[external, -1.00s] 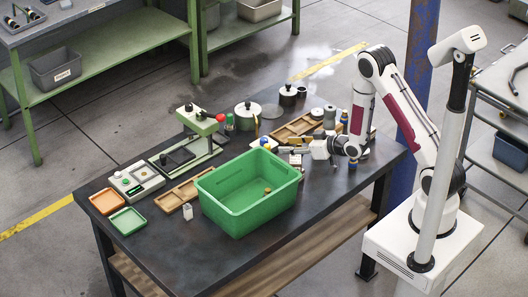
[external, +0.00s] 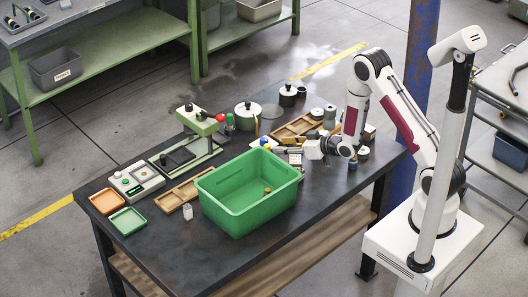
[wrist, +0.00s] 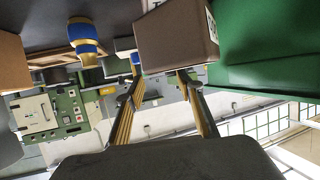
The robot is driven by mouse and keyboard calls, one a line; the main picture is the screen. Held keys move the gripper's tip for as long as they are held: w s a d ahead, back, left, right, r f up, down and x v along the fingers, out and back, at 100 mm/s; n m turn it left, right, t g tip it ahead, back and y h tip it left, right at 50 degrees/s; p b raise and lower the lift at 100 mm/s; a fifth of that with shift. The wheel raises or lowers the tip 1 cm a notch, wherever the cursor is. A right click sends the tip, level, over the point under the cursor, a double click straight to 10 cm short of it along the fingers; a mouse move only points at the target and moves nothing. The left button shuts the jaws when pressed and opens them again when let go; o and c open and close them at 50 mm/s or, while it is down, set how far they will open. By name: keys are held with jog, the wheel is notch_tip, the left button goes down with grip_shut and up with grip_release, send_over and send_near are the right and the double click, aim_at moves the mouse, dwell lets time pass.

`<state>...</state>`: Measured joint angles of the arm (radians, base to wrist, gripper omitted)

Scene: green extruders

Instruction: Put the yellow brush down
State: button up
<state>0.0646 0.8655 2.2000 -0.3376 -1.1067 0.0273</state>
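My gripper (wrist: 160,75) shows in the wrist view with its two fingers apart, and I see nothing clasped between them. A yellow thing with a blue band (wrist: 87,35), possibly the brush, stands left of the fingers and apart from them. A brown box-like block (wrist: 178,40) is just beyond the fingertips and hides what is behind it. In the external view my gripper (external: 292,150) is low over the table, just behind the green bin's far right edge. A small yellow and blue item (external: 265,143) is left of it; I cannot tell whether this is the brush.
The green bin (external: 233,211) stands close in front of my gripper, with a small item inside. A wooden tray (external: 290,130) and pots (external: 247,115) are behind. A green press (external: 198,130) stands left. The table's front left (external: 165,255) is bare.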

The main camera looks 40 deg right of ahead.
aim_at(269, 145)
jog(key=shift+w+a, duration=0.1)
jog(key=shift+a+x, duration=0.2)
jog(key=shift+x, duration=2.25)
grip_shut()
